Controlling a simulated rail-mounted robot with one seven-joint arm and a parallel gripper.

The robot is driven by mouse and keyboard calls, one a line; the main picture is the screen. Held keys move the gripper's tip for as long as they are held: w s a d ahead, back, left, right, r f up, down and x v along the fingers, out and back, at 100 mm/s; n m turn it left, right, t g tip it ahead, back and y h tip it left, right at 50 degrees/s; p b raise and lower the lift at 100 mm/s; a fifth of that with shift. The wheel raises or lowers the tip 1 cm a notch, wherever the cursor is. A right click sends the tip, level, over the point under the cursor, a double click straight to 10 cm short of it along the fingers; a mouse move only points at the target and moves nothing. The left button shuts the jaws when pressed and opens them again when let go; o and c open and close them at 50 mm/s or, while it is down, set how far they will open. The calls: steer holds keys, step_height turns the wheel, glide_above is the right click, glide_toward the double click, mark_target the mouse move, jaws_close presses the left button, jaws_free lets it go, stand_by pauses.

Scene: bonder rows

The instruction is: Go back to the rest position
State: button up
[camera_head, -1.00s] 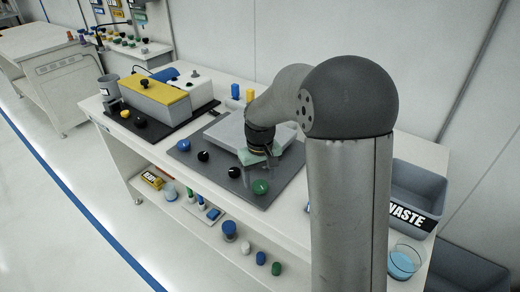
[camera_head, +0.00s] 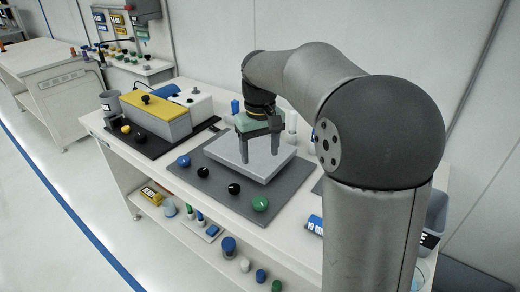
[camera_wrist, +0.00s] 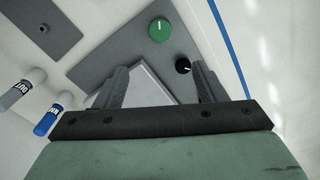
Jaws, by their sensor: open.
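My gripper (camera_head: 262,152) hangs from my raised arm above a light grey plate or box (camera_head: 262,168) on a dark grey panel. Its two fingers are apart with nothing between them. In the wrist view my gripper (camera_wrist: 158,88) shows its fingers spread, with the light plate (camera_wrist: 142,90) behind them. Whether the fingertips touch the plate cannot be told.
The panel has blue, black and green knobs (camera_head: 260,204) along its front. A yellow-topped grey box (camera_head: 158,107) stands to the left. White and blue cylinders (camera_wrist: 48,120) stand beside the panel. A waste bin (camera_head: 434,225) is partly hidden behind my arm.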

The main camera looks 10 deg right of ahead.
steer(key=shift+s, duration=0.1)
steer(key=s+f+m, duration=0.1)
steer(key=s+f, duration=0.4)
steer(key=s, duration=0.7)
steer(key=s+f, duration=0.5)
steer(key=s, duration=0.8)
steer(key=shift+s+a+f+m, duration=0.25)
steer(key=shift+a+f+m, duration=0.1)
steer(key=shift+a+m, duration=0.1)
